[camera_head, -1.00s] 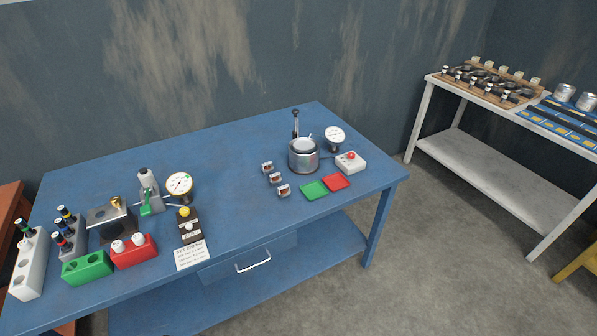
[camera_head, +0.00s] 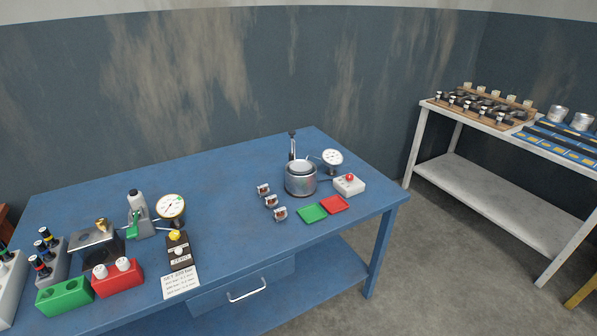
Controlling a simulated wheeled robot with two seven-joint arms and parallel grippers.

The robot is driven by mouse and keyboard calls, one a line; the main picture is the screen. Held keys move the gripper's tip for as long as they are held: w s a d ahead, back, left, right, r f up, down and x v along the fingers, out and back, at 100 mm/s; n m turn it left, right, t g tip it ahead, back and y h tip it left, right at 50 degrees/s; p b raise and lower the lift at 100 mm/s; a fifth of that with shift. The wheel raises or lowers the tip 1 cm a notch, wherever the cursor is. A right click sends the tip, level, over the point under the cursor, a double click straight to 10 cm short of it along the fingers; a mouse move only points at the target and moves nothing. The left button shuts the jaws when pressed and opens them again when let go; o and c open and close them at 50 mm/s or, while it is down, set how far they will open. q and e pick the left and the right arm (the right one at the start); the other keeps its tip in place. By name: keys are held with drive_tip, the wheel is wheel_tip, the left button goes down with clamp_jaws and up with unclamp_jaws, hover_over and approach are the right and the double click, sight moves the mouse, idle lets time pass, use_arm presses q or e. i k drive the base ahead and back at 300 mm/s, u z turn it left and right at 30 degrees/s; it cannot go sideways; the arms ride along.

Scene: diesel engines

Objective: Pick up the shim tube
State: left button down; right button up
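Several small dark tubes with coloured bands stand at the left end of the blue table. A yellow-banded tube (camera_head: 52,238), a blue-banded tube (camera_head: 42,247) and a red-banded tube (camera_head: 38,266) stand upright in a grey rack (camera_head: 54,272). A green-banded tube (camera_head: 4,254) stands in a white rack (camera_head: 10,290), cut by the left edge of the picture. I cannot tell for sure which of these is the shim tube. Neither of my grippers is in view.
The blue table (camera_head: 225,168) also holds a red block (camera_head: 118,282), a green block (camera_head: 64,300), a gauge (camera_head: 171,207), a metal pot (camera_head: 300,182) and green and red trays (camera_head: 313,213). Its middle is clear. A white bench (camera_head: 480,185) stands at the right.

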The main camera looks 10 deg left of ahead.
sight(123, 264)
drive_tip(key=u, duration=1.6)
